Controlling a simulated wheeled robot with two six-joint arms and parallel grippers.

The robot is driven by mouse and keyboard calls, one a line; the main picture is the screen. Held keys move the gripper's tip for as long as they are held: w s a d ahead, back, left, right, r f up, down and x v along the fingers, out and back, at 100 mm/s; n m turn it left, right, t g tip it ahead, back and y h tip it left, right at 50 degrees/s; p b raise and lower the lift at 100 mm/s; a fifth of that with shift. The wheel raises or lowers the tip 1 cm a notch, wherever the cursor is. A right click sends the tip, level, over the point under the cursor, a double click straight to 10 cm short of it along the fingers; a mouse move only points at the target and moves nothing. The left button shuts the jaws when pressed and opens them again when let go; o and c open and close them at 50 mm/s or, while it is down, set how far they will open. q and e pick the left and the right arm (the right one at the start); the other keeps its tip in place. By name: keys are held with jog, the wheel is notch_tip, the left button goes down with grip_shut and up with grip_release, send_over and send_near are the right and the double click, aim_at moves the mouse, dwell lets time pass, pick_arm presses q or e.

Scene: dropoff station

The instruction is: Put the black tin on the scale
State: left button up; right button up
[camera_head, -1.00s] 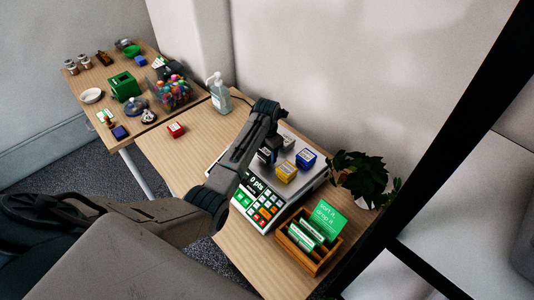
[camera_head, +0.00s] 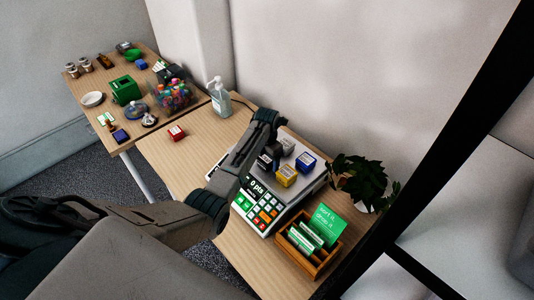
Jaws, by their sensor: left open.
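The scale (camera_head: 320,184) is a pale plate with a dark display and a green and orange keypad on its front. A black tin (camera_head: 265,161) with a pale label stands on the left part of its plate, partly hidden behind my left arm. My left gripper (camera_head: 275,148) is open and low over the plate, right by the black tin. Its fingers are dark and small, so I cannot tell whether they touch the tin. My right gripper is out of view.
On the plate also stand a yellow tin (camera_head: 286,176), a blue tin (camera_head: 306,161) and a grey tin (camera_head: 288,146). A red tin (camera_head: 177,133) lies left on the table. A wooden card box (camera_head: 310,262) and a plant (camera_head: 360,180) stand at the right.

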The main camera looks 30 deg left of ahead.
aim_at(267, 158)
pick_arm(q)
notch_tip(267, 158, up, 12)
jog(key=b, duration=0.3)
jog(key=shift+b, duration=0.4)
